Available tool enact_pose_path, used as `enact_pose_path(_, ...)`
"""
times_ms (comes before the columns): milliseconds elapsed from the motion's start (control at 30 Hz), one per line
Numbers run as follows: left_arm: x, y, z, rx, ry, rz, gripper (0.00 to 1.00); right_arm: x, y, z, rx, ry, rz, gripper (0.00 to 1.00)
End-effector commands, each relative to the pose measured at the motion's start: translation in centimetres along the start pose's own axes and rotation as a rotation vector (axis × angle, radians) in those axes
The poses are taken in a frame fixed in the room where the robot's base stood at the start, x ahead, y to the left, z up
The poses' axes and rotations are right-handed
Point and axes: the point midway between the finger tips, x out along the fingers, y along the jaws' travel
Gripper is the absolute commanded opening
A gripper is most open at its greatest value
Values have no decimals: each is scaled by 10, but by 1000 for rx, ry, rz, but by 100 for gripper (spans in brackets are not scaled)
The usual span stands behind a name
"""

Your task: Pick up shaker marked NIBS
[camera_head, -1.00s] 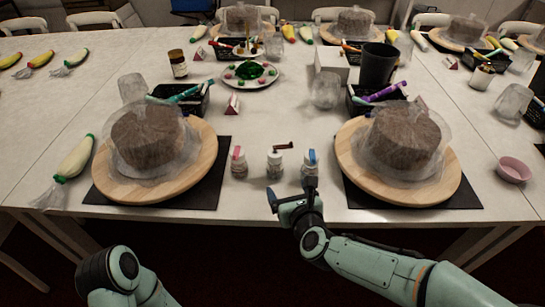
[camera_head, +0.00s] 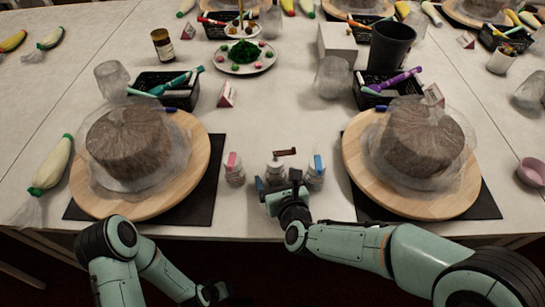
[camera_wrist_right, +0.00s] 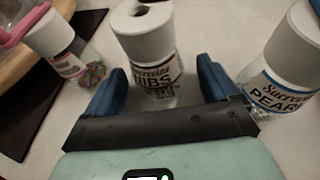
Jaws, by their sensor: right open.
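The shaker marked NIBS (camera_wrist_right: 155,78) is a clear jar with a white cap, upright between the two blue fingers of my open right gripper (camera_wrist_right: 160,80) in the right wrist view. No finger clearly touches it. In the head view this shaker (camera_head: 275,170) is the middle of three at the table's front edge, with a brown crank above it, and my right gripper (camera_head: 281,188) is low in front of it. My left arm is at the lower left; its dark end (camera_head: 212,293) is below the table edge and its fingers are unclear.
A pink-topped shaker (camera_head: 234,170) stands close on the left and a blue-topped shaker (camera_head: 316,170) marked PEARL close on the right. Wrapped cakes on wooden turntables (camera_head: 190,190) flank them on dark mats. Behind the shakers the table (camera_head: 275,115) is clear.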

Motion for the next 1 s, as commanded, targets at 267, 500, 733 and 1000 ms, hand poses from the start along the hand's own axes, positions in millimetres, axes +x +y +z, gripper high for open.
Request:
enact_pose_path(267, 0, 0, 2, 0, -5, 0, 43, -1, 1, -4, 1, 1, -1, 88)
enact_pose_path(500, 0, 0, 2, 0, -4, 0, 43, -1, 1, -3, 1, 0, -1, 36)
enact_pose_path(733, 0, 0, 1, 0, -3, 0, 43, -1, 1, -3, 1, -1, -1, 20)
enact_pose_path(1000, -4, 1, 5, 1, -15, 1, 43, -5, 1, 6, 1, -4, -2, 20)
